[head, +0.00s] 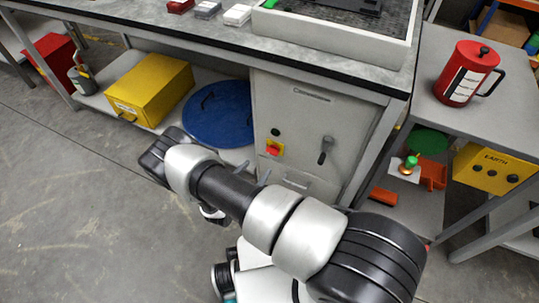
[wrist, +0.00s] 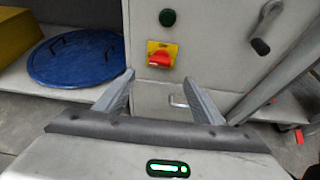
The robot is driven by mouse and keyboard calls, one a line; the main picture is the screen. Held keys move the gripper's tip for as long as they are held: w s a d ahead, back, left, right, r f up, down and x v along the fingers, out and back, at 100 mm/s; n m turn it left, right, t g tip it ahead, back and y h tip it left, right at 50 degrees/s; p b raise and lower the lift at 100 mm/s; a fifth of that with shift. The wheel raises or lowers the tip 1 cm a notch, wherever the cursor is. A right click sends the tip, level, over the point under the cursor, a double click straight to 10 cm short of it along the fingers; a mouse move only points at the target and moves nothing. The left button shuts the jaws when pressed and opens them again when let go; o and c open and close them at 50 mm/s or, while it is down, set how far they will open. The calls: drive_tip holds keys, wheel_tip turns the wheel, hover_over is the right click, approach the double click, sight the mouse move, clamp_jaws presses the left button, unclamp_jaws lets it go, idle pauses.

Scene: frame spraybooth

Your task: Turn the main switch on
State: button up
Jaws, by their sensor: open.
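The main switch (head: 273,149) is a red rotary knob on a yellow plate, on the front of a grey cabinet under the bench. In the wrist view the switch (wrist: 160,58) is ahead of my gripper, with the red knob lying roughly crosswise. A dark green round lamp or button sits just above it (wrist: 167,18). My gripper (wrist: 159,88) is open and empty, its two fingers spread below and either side of the switch, apart from it. In the head view the gripper end is mostly hidden behind my arm.
A black lever handle (head: 326,150) sticks out right of the switch. A small handle (wrist: 178,101) is below it. A blue lidded drum (head: 218,113) and a yellow box (head: 150,90) stand left of the cabinet. A table leg (head: 375,150) stands at right. The floor in front is clear.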

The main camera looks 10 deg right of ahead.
sight(272, 151)
drive_tip(key=b+x, duration=0.3)
drive_tip(key=x, duration=1)
drive_tip(key=shift+w+d+f, duration=0.1)
drive_tip(key=shift+w+f, duration=0.05)
drive_tip(key=shift+w, duration=0.05)
drive_tip(key=shift+c, duration=0.3)
drive_tip(key=c, duration=1)
